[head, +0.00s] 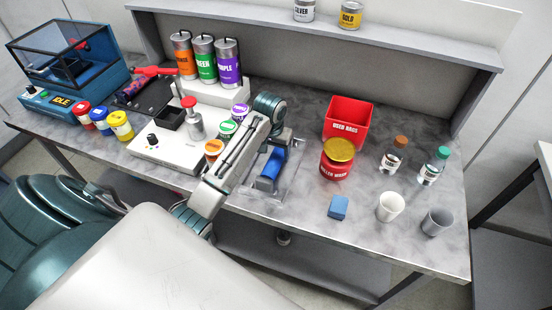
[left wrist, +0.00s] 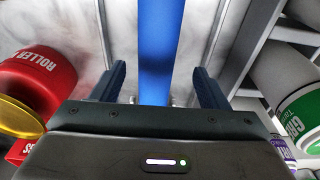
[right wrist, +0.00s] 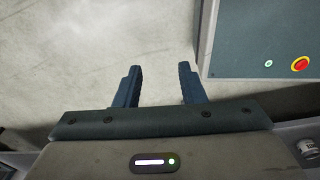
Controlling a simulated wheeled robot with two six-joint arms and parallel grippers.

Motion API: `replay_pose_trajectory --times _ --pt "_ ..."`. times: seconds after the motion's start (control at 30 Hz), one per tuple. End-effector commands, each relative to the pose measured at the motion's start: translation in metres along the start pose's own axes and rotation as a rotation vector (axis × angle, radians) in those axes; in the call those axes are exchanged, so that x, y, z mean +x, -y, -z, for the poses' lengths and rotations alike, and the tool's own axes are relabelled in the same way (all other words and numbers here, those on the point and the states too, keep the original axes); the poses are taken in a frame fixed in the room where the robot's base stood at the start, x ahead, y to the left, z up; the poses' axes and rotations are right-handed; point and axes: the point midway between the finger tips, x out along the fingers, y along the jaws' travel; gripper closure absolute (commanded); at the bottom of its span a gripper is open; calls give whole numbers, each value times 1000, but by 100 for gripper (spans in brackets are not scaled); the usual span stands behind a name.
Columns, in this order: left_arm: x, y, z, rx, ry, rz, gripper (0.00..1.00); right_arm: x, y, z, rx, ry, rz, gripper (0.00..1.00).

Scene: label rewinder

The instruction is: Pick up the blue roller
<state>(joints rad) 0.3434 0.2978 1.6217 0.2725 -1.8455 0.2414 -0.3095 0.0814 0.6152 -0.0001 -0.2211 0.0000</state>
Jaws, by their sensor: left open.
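The blue roller (head: 269,171) lies on a clear tray (head: 290,185) near the middle of the bench. In the left wrist view the blue roller (left wrist: 160,45) runs lengthwise between my left fingers. My left gripper (head: 277,143) is over the roller in the head view, and its open fingers (left wrist: 160,88) stand one on each side of it with gaps. Whether the fingertips reach down past the roller I cannot tell. My right gripper (right wrist: 159,88) is open and empty, away from the bench, over pale floor.
A red roller wash tub (head: 336,165) and a red used-rags bin (head: 348,118) stand right of the tray. A blue block (head: 338,207), white cup (head: 390,207) and grey cup (head: 437,222) are nearer the front edge. A white machine (head: 160,148) with small ink jars is on the left.

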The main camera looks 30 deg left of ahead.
Motion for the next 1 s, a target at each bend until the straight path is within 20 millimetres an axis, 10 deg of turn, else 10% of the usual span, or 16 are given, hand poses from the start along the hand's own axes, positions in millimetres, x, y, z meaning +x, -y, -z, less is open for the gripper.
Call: replay_pose_trajectory --times 0.53,0.87,1.0 --pt "39 -4 2 0 0 1 32 -21 -2 13 1 -15 0 64" --pt "39 -4 2 -1 0 0 97 -21 -2 10 1 -12 0 64" --pt "37 -4 4 0 -3 0 100 -22 -1 12 1 -13 1 64"
